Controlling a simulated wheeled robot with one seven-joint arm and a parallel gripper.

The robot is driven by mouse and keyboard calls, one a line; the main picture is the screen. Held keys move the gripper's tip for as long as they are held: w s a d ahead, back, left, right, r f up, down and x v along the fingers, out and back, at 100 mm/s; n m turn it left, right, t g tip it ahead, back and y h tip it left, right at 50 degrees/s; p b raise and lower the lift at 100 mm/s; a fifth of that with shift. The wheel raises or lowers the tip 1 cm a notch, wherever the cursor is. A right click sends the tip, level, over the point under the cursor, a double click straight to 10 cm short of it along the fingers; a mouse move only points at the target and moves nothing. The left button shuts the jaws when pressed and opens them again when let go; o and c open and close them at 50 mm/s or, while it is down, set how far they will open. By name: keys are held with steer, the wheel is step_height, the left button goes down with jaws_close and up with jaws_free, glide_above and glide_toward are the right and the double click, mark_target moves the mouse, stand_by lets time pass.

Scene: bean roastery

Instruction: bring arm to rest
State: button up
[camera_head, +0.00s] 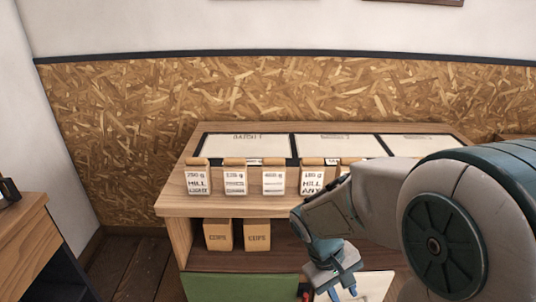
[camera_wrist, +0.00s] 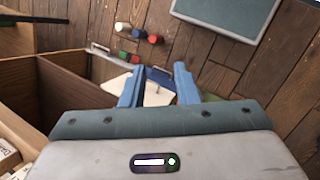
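My gripper (camera_head: 343,292) hangs in front of the counter at the lower right of the head view, pointing down. In the wrist view its two blue fingers (camera_wrist: 158,82) stand apart with a gap between them. I see nothing gripped there; a pale surface (camera_wrist: 155,96) shows beyond the gap. My arm is bent and covers the right part of the counter in the head view.
The wooden counter (camera_head: 172,203) carries several labelled bags (camera_head: 197,179) along its front. Two small boxes (camera_head: 218,235) sit on the shelf below, above a green panel (camera_head: 240,287). Another cabinet (camera_head: 30,232) stands left. Small coloured cylinders (camera_wrist: 155,39) lie beyond the fingers.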

steer(key=s+r+m+t+y+p, duration=0.2)
steer(key=r+p, duration=0.1)
steer(key=r, duration=0.5)
steer(key=s+a+r+m+t+y+p, duration=0.1)
steer(key=r+m+t+y+p, duration=0.1)
steer(key=r, duration=0.6)
steer(key=shift+s+r+t+y+p, duration=0.3)
steer(key=shift+s+t+p, duration=0.1)
steer(key=shift+p, duration=0.4)
steer(key=shift+a, duration=0.1)
steer(key=shift+c, duration=1.2)
steer(key=shift+s, duration=0.1)
